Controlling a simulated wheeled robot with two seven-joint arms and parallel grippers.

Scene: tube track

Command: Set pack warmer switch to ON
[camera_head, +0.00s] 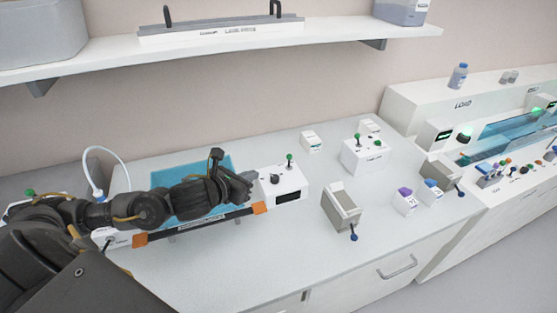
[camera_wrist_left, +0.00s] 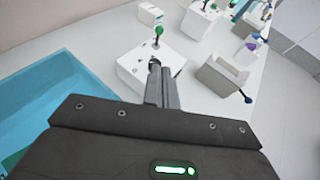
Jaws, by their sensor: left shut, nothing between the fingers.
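A white control box (camera_head: 290,194) stands on the bench just right of the blue tray, with a green-knobbed lever (camera_head: 290,160), a dark knob and a dark display window. I cannot read a pack warmer label on it. The lever stands up from the box top and also shows in the left wrist view (camera_wrist_left: 158,33). My left gripper (camera_head: 248,180) is shut and empty, with its fingertips close to the left side of the box, near the dark knob. In the left wrist view its fingers (camera_wrist_left: 161,84) overlap the box's near part. My right gripper is out of view.
The blue tray (camera_head: 222,168) with an orange-ended front bar lies under my left arm. Another white box (camera_head: 366,153) with green knobs, a grey-white holder (camera_head: 342,205) with a blue-knobbed lever, and small cartons stand to the right. A shelf (camera_head: 110,55) hangs above.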

